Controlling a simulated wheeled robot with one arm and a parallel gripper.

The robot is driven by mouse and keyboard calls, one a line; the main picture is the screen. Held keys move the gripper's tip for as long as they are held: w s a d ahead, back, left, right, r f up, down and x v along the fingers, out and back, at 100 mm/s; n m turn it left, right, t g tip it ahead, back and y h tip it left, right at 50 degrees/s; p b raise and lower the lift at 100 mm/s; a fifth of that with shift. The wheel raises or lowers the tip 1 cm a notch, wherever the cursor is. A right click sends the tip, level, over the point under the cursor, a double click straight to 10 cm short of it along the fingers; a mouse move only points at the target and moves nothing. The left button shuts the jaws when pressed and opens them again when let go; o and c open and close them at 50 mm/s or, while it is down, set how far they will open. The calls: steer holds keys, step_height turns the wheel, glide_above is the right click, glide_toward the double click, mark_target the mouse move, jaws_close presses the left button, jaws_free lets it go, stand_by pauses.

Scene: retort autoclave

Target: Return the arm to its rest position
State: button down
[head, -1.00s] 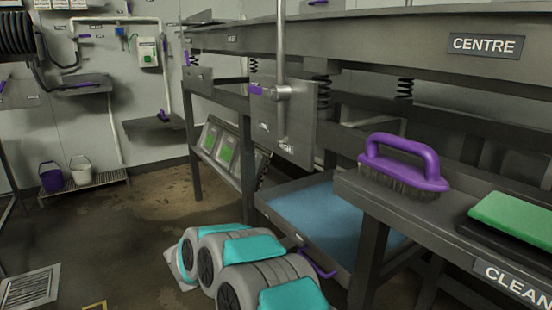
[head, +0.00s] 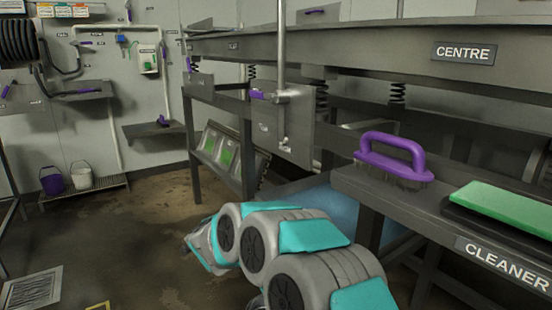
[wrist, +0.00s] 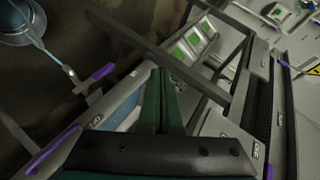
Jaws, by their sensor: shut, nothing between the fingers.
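My gripper (wrist: 160,75) shows in the wrist view as two dark green fingers close together, shut and empty. It hangs in the air, with the grey metal frame and the blue tray behind it. In the head view my grey and teal arm (head: 290,250) is bent low at the bottom centre, in front of the blue tray (head: 345,207). I cannot make out the fingers in the head view.
A purple brush (head: 395,160) and a green pad (head: 505,205) lie on the shelf marked CLEANER at right. A grey table marked CENTRE (head: 463,52) stands behind. Buckets (head: 80,175) are by the far wall. Open floor lies at left.

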steer(key=s+d+r+n+g+y, duration=0.2)
steer(key=s+d+r+n+g, duration=0.15)
steer(key=s, duration=0.45)
steer(key=s+d+r+n+g+y, duration=0.25)
steer(key=s+n, duration=0.25)
steer(key=s, duration=0.3)
steer(key=s+d+f+n+g+h, duration=0.1)
steer(key=s+d+f+g+h, duration=0.1)
steer(key=s+d, duration=0.7)
steer(key=s+d+f+n+g+h, duration=0.1)
steer(key=s+d+f+g+h, duration=0.1)
steer(key=s+d, duration=0.7)
steer(key=s+d+f+n+g+h, duration=0.1)
steer(key=s+d, duration=0.7)
steer(key=s, duration=1.2)
step_height(320, 180, down, 3)
steer(key=g+h, duration=0.1)
steer(key=g, duration=0.2)
steer(key=shift+s+d+r+n+g, duration=0.2)
steer(key=shift+s+d+n+g, duration=0.1)
steer(key=shift+d+n, duration=0.1)
steer(key=shift+w, duration=0.15)
